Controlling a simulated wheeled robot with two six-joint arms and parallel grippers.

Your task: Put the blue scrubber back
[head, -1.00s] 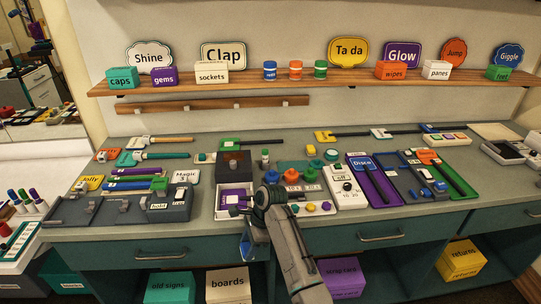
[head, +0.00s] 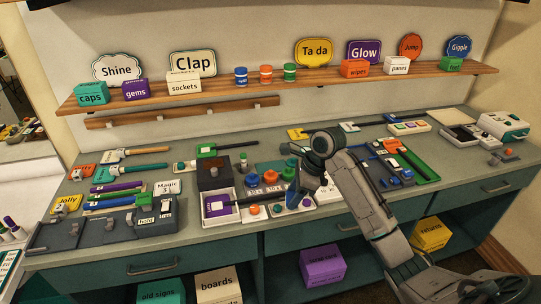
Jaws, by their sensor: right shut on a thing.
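My right gripper (head: 294,203) hangs over the middle of the bench, its jaws mostly hidden by my own wrist. My left gripper is out of view.
A dark box (head: 214,176) stands left of the gripper. Green and blue trays (head: 427,176) lie to the right, partly behind my arm. Grey holders (head: 104,226) fill the left front. A wooden shelf (head: 330,80) with labelled boxes runs above the bench (head: 340,222).

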